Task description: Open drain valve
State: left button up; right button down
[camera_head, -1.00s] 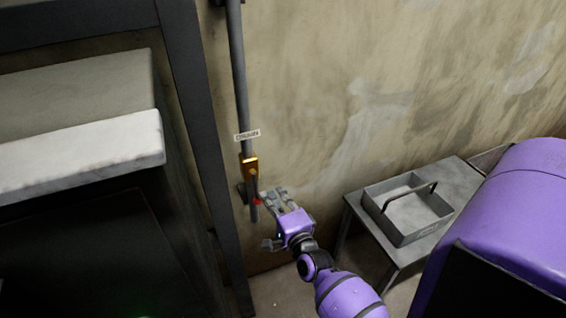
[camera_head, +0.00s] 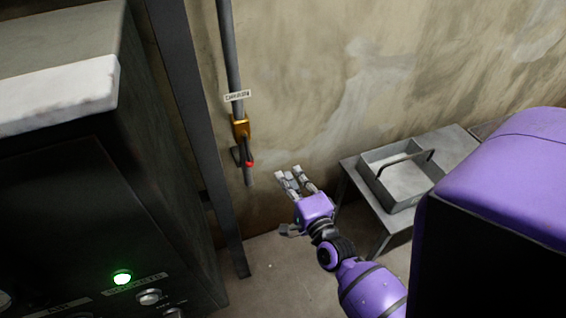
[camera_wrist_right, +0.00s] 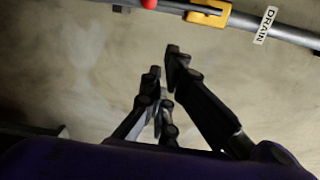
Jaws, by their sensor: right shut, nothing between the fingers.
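The drain valve has a brass-yellow body (camera_head: 241,128) on a grey vertical pipe (camera_head: 231,50) by the wall. Its dark handle with a red tip (camera_head: 250,163) points down, roughly along the pipe. A small label (camera_head: 237,96) is above it; in the right wrist view the label (camera_wrist_right: 265,25) reads DRAIN. There the valve body (camera_wrist_right: 208,13) and red tip (camera_wrist_right: 149,4) are at the top edge. My right gripper (camera_head: 290,180) is shut and empty, to the right of and below the handle, apart from it. Its fingers (camera_wrist_right: 163,65) also show in the wrist view. My left gripper is not in view.
A dark machine cabinet with a lit green lamp (camera_head: 122,277) and knobs fills the left. A dark metal post (camera_head: 190,110) stands between it and the pipe. A grey tray (camera_head: 375,178) with a handle sits on a low table (camera_head: 350,165) at right. Floor between is clear.

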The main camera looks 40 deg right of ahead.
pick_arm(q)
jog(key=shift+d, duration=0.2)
pick_arm(e)
jog(key=shift+s+a, duration=0.1)
jog(key=shift+s, duration=0.9)
